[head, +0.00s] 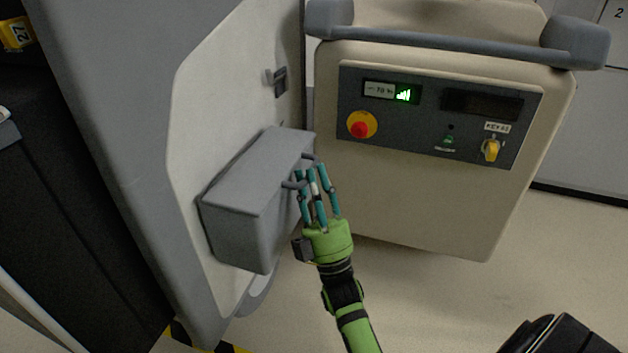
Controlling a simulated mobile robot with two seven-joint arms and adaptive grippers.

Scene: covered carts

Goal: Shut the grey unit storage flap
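The grey unit (105,75) stands at the left with a pale side panel (215,110). A grey box-shaped storage compartment (235,240) sticks out from that panel. Its flat top flap (255,172) lies over the box, with a thin edge line along the front; I cannot tell whether it is fully shut. A grey loop handle (292,184) juts out at the box's right side. My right gripper (311,171), green with teal fingers, has its fingers stretched out and apart at the handle. They overlap it in the picture; contact is unclear. My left gripper is out of view.
A beige cart (420,205) with a control panel, red button and grey push bar (450,50) stands just behind and right of my gripper. A small latch (277,81) sits on the side panel above the box. Open floor (440,290) lies at the lower right.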

